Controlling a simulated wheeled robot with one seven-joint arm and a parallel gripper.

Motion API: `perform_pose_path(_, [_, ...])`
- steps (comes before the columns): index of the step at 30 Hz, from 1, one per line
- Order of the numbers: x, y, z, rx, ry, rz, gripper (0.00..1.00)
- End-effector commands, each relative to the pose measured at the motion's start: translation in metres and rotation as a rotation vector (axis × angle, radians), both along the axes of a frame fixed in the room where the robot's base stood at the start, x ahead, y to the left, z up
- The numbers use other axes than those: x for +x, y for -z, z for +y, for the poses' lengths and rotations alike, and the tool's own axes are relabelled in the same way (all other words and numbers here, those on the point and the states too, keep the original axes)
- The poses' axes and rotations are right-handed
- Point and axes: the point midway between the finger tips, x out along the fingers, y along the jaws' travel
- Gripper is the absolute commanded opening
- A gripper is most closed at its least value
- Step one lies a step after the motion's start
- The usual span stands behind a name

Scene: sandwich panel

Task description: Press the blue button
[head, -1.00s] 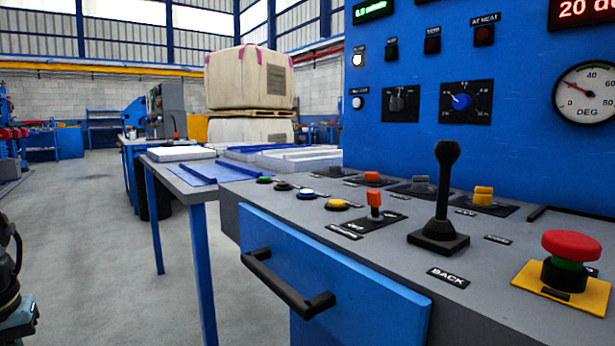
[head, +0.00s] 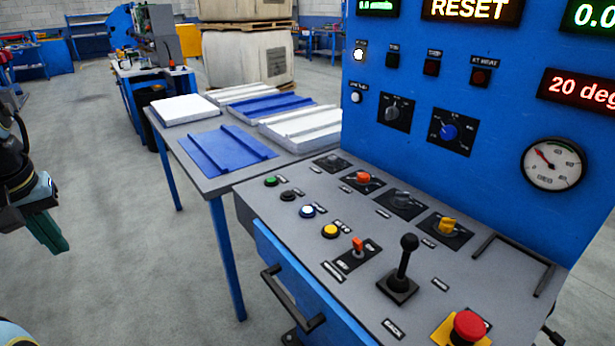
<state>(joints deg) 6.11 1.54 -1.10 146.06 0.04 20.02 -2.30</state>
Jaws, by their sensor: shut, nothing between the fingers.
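My gripper (head: 50,232) hangs at the left edge of the head view, over the floor. It is well left of the console and apart from the blue button. Its dark green fingers are together and hold nothing.
An orange toggle (head: 357,244), a black joystick (head: 404,262) and a red emergency button (head: 468,326) stand nearer on the console. A black drawer handle (head: 290,300) juts from its front. A table (head: 208,180) with panels stands behind. Floor between gripper and console is clear.

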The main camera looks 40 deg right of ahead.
Motion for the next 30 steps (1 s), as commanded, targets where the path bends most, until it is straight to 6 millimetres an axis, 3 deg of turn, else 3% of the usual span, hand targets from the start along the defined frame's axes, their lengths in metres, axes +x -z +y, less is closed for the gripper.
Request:
perform_pose_path(1, [0.003,-0.030,-0.004,-0.003,-0.003,-0.004,0.00])
perform_pose_path(7, [0.019,-0.068,-0.029,-0.034,-0.033,-0.021,0.00])
perform_pose_path(10, [0.032,-0.078,-0.060,-0.076,-0.066,-0.029,0.00])
perform_pose_path(15, [0.049,-0.057,-0.138,-0.203,-0.159,-0.020,0.00])
perform_pose_path(20, [0.046,-0.030,-0.220,-0.352,-0.260,0.035,0.00])
perform_pose_path(27, [0.003,0.005,-0.361,-0.622,-0.492,0.242,0.00])
perform_pose_path(30, [-0.020,0.011,-0.407,-0.709,-0.596,0.347,0.00])
